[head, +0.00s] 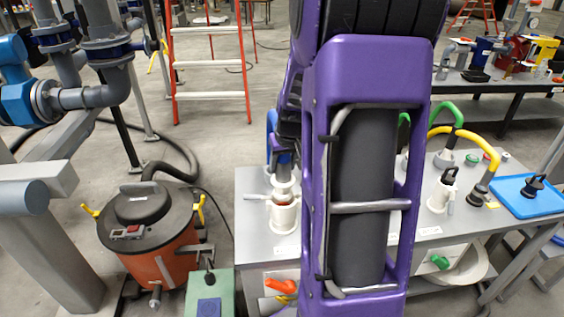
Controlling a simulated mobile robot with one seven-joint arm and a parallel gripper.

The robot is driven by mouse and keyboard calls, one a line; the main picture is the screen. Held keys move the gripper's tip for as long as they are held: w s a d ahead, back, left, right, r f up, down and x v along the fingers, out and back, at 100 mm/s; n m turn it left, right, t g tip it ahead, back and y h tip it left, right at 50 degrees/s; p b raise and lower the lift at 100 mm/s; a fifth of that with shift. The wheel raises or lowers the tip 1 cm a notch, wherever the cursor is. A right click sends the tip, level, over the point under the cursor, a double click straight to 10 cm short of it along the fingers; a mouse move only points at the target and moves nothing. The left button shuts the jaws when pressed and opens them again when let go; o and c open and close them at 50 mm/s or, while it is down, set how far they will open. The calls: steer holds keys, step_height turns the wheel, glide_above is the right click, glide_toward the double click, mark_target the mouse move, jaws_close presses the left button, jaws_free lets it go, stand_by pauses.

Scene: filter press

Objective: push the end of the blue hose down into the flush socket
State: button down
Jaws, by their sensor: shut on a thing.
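My purple arm fills the middle of the head view and hides much of the bench. My gripper (287,132) shows only in part as dark pieces at the arm's left edge. It is shut on the blue hose (271,124), whose upper part shows to the left of it. The hose's pale end fitting (283,186) points down over a white upright socket (283,217) with a reddish ring at its top. The fitting is very close above or at the socket's mouth; I cannot tell whether it is inside. The fingertips are not clear.
The grey bench (250,237) also carries a green hose (447,117), a yellow hose (459,134), another white socket (440,193) with a black top and a blue tray (530,198). An orange vacuum drum (152,245) stands on the floor left of the bench.

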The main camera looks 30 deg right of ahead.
mark_target(283, 180)
steer(key=shift+f+b, duration=2.35)
steer(key=shift+f, duration=0.35)
steer(key=shift+c, duration=1.1)
jaws_free()
steer(key=p+v, duration=1)
steer(key=v, duration=0.7)
steer(key=shift+r, duration=0.25)
steer(key=shift+s, duration=0.1)
